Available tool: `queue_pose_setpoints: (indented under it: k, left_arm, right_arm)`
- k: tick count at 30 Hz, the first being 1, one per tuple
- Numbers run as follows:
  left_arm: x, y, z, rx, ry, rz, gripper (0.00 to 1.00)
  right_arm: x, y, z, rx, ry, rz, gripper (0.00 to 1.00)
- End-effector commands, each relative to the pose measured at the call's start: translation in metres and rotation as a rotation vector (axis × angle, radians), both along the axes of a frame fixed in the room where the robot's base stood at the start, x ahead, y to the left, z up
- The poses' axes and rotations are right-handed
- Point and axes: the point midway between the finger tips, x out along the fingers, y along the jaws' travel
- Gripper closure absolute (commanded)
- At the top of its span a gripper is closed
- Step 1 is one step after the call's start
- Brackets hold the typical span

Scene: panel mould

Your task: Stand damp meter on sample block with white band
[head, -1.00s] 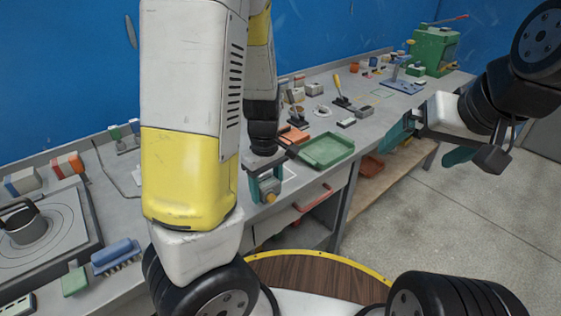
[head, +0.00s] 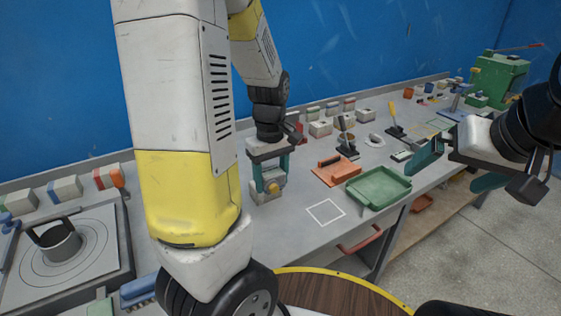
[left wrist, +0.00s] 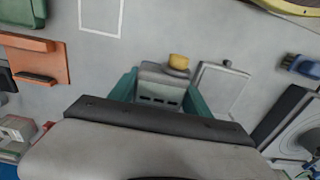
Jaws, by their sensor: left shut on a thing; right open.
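My left gripper (head: 268,172) points down over the bench, its teal fingers shut on a grey boxy device with a yellow knob, which I take as the damp meter (head: 261,194). The meter also shows between the fingers in the left wrist view (left wrist: 163,82). It looks upright; whether its base touches the bench is unclear. Grey sample blocks with coloured bands stand at the back left, one with a blue band (head: 65,188) and one with a red band (head: 103,178). More stand at the back centre (head: 332,109). I cannot make out a white band. My right gripper (head: 455,165) is open and empty.
A green tray (head: 379,187) and an orange float (head: 337,170) lie right of the meter. A white square outline (head: 326,211) marks bare bench in front. A round-plate apparatus (head: 98,262) fills the left. My left arm hides part of the bench.

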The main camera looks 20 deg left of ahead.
Motion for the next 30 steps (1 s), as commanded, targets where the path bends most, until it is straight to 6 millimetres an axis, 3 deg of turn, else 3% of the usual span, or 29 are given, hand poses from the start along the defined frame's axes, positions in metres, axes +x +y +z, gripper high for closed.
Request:
queue_pose_setpoints:
  k: [6,10,17,24,30]
  left_arm:
    - [0.049,0.027,-0.006,0.002,-0.001,0.004,1.00]
    - [0.065,0.035,-0.007,0.001,-0.001,0.002,1.00]
    - [0.080,0.042,-0.009,0.001,-0.001,0.001,1.00]
    - [0.078,0.041,-0.043,-0.001,0.002,0.000,1.00]
    - [0.078,0.041,-0.043,0.000,-0.001,0.000,1.00]
  right_arm:
    - [0.000,0.000,0.000,0.000,0.000,0.000,0.00]
    - [0.000,0.000,0.000,0.000,0.000,0.000,0.00]
    - [0.000,0.000,0.000,0.000,0.000,0.000,0.00]
    - [0.000,0.000,0.000,0.000,0.000,0.000,0.00]
    - [0.000,0.000,0.000,0.000,0.000,0.000,0.00]
